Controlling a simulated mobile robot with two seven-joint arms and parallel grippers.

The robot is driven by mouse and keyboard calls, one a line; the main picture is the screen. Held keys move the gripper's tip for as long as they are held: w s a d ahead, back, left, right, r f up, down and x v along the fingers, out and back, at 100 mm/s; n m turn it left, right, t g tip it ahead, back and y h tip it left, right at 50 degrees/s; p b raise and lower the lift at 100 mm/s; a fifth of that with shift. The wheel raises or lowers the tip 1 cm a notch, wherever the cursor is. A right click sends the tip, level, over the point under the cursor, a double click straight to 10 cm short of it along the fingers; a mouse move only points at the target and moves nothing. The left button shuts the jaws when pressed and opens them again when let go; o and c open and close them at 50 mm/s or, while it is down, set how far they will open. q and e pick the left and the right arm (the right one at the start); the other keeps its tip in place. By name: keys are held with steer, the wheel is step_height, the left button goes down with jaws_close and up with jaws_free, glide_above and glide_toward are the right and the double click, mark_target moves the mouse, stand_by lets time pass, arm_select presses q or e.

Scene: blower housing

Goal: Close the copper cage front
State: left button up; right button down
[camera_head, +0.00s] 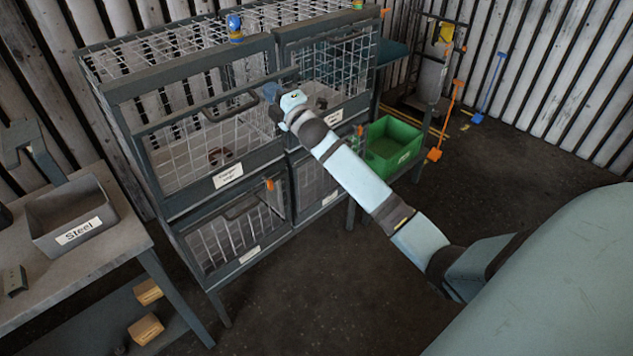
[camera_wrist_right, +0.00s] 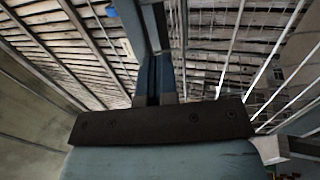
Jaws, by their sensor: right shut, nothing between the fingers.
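The copper cage is the upper left compartment of the dark metal cage rack; its label (camera_head: 228,176) is small and seems to read copper. Its mesh front (camera_head: 185,150) has a dark handle (camera_head: 230,106). The front's top bar stands apart from the frame's upper bar (camera_head: 190,68), leaving a gap, so it looks partly open and leaning outward. A reddish-brown item (camera_head: 220,157) shows behind the mesh. My right gripper (camera_head: 270,92) is at the front's top right corner, shut and empty; contact is unclear. In the wrist view its fingers (camera_wrist_right: 155,85) point toward mesh bars. My left gripper is out of view.
Another mesh compartment (camera_head: 335,65) adjoins on the right, with more below. A green bin (camera_head: 392,147) stands to the right. A workbench with a grey Steel bin (camera_head: 70,212) is at the left. The floor (camera_head: 310,290) before the rack is clear.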

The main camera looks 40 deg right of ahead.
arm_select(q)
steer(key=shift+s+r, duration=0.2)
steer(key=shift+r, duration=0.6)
arm_select(e)
steer(key=x, duration=0.8)
steer(key=shift+w+r+g, duration=0.2)
steer(key=shift+w+g, duration=0.15)
steer(key=shift+g, duration=0.05)
